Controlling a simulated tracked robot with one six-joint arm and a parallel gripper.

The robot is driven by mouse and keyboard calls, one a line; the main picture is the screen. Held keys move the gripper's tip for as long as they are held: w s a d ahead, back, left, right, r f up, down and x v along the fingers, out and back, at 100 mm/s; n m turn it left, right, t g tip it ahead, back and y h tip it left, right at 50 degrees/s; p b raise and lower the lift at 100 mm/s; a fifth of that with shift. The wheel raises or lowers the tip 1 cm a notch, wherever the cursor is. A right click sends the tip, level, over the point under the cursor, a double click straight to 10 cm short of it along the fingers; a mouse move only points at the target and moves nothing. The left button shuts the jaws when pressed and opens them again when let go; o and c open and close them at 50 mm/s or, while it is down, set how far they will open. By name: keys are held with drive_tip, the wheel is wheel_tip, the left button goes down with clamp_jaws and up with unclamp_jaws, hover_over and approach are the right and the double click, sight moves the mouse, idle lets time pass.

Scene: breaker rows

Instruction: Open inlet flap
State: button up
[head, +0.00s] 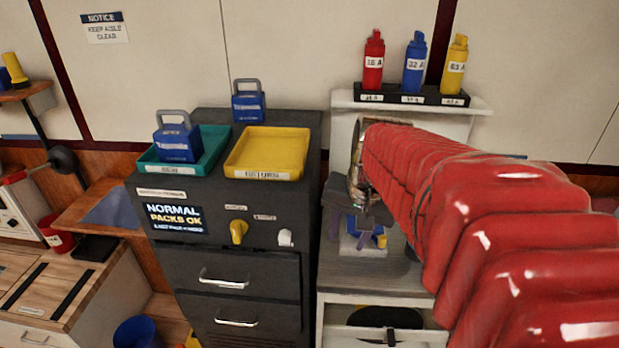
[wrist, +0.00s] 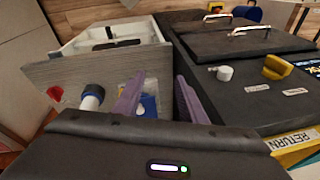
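I cannot pick out the inlet flap for certain. A small white unit with blue and yellow parts (head: 381,238) stands on the grey worktop, partly hidden by my gripper. In the wrist view its blue and white part (wrist: 149,104) shows between my fingers. A dark-capped white cylinder with a blue base (wrist: 91,97) stands to the left of my fingers there. My gripper (head: 350,238) has purple fingers, pointing down over this unit. In the wrist view my gripper (wrist: 160,80) has its fingers wide apart with nothing clasped. Whether a finger touches the unit is unclear.
A dark cabinet (head: 240,261) stands left of the worktop, with a yellow knob (head: 238,231), a white knob (head: 285,237), a teal tray (head: 212,147) and a yellow tray (head: 268,154). A white drawer (wrist: 150,38) below the worktop is pulled out. Red, blue and yellow cartridges stand on a shelf (head: 480,104).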

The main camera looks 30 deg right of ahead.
drive_tip(key=w+d+r+m+y, duration=0.1)
drive_tip(key=w+d+r+m, duration=0.1)
drive_tip(key=d+m, duration=0.7)
drive_tip(key=w+d+r+m+y, duration=0.1)
drive_tip(key=w+d+r+m, duration=0.1)
drive_tip(key=d+m, duration=0.6)
drive_tip(key=shift+w+d+r+m+t+y, duration=0.15)
drive_tip(key=shift+w+d+m+t+y, duration=0.35)
drive_tip(key=shift+m, duration=0.9)
drive_tip(key=shift+w+a, duration=0.2)
drive_tip(key=x, duration=1.3)
drive_tip(key=shift+f, duration=0.45)
drive_tip(key=shift+c, duration=0.2)
clamp_jaws()
